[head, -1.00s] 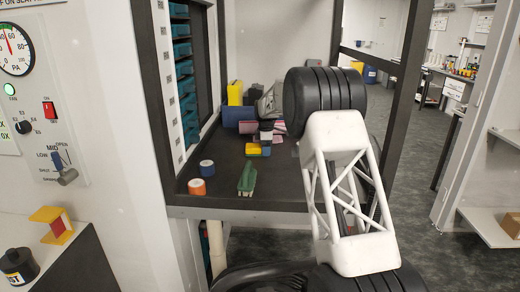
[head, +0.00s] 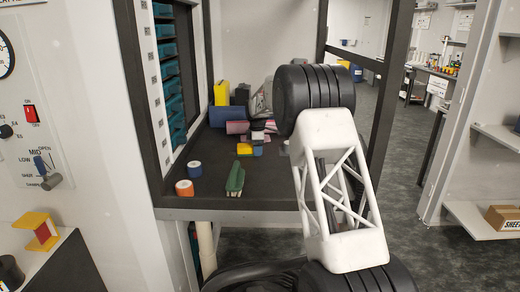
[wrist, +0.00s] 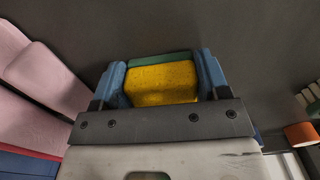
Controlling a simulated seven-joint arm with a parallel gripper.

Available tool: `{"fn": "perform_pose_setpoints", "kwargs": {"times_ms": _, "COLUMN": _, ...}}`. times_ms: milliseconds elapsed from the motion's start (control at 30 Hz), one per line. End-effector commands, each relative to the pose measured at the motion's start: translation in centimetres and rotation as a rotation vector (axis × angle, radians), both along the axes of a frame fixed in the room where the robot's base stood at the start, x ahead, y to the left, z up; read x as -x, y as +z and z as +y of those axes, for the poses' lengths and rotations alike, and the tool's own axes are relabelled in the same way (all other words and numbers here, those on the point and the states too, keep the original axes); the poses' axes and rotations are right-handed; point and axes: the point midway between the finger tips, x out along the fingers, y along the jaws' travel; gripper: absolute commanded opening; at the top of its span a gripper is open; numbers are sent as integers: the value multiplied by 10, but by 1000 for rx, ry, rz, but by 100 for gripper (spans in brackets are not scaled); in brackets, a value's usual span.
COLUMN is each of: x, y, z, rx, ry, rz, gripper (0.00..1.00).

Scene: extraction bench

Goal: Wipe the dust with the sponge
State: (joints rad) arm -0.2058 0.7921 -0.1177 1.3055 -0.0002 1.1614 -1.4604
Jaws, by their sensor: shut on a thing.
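My gripper (wrist: 158,70) shows in the wrist view with its two blue fingers shut on a sponge (wrist: 162,86), one finger on each side. The sponge is yellow with a green layer along its far edge. In the head view the yellow sponge (head: 243,149) shows low over the dark bench top (head: 210,173), below my gripper, which my arm partly hides. I cannot tell whether the sponge touches the surface. I cannot make out dust clearly in either view.
A green object (head: 235,179) lies near the bench's front edge. A blue-sided roll (head: 194,169) and an orange-sided roll (head: 184,188) stand at the left. Blue (head: 227,116), pink (head: 237,127) and yellow (head: 221,93) items are at the back. A dark frame post (head: 392,95) rises at the right.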

Motion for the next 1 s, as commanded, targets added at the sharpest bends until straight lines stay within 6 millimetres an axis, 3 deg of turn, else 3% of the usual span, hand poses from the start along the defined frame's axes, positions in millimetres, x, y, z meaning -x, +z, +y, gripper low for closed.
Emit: {"fn": "perform_pose_setpoints", "kwargs": {"times_ms": 1000, "x": 0, "y": -1, "z": 88, "rx": 0, "ry": 0, "rz": 1, "gripper": 50}}
